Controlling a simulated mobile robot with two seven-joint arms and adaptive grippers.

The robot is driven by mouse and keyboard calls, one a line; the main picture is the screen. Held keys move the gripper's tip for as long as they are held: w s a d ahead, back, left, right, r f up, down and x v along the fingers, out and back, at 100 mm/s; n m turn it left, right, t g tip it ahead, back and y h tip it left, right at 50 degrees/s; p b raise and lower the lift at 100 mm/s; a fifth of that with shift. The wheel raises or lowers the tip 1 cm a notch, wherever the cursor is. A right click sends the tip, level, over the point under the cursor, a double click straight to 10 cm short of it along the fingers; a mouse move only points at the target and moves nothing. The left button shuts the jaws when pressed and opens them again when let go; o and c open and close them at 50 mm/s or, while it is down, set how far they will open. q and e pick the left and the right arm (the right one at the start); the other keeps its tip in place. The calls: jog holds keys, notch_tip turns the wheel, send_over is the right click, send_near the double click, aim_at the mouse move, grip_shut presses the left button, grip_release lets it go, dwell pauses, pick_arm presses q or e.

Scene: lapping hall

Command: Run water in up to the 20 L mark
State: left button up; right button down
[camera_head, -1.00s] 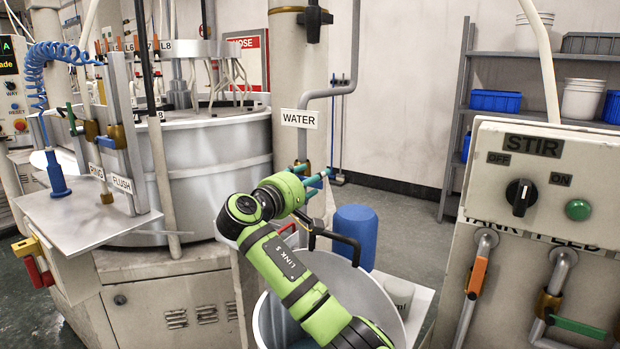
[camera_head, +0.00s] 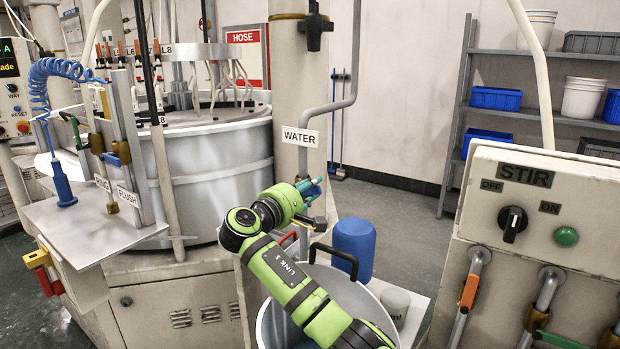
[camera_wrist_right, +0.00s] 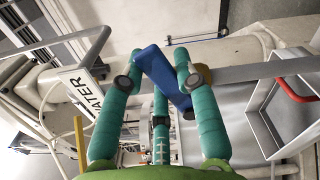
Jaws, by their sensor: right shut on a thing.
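My right gripper (camera_head: 312,190) is at the water pipe, just below the WATER sign (camera_head: 300,137). In the right wrist view its teal fingers (camera_wrist_right: 160,80) are shut around a blue lever (camera_wrist_right: 158,70), beside a brass-coloured fitting. In the head view the fingers mostly hide this lever. A grey tub (camera_head: 377,309) with a black handle stands below, partly hidden by my right arm. A bluish patch shows low inside it. I cannot make out a 20 L mark or the water level. My left gripper is not in view.
A blue container (camera_head: 354,248) and a small grey pot (camera_head: 394,305) stand right of the tub. The STIR panel (camera_head: 545,205) is at the right, the lapping machine (camera_head: 215,165) at the left. Open floor lies behind the tub.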

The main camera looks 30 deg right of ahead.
jog(key=shift+n, duration=0.3)
jog(key=c, duration=0.9)
grip_release()
jog(key=v, duration=1.2)
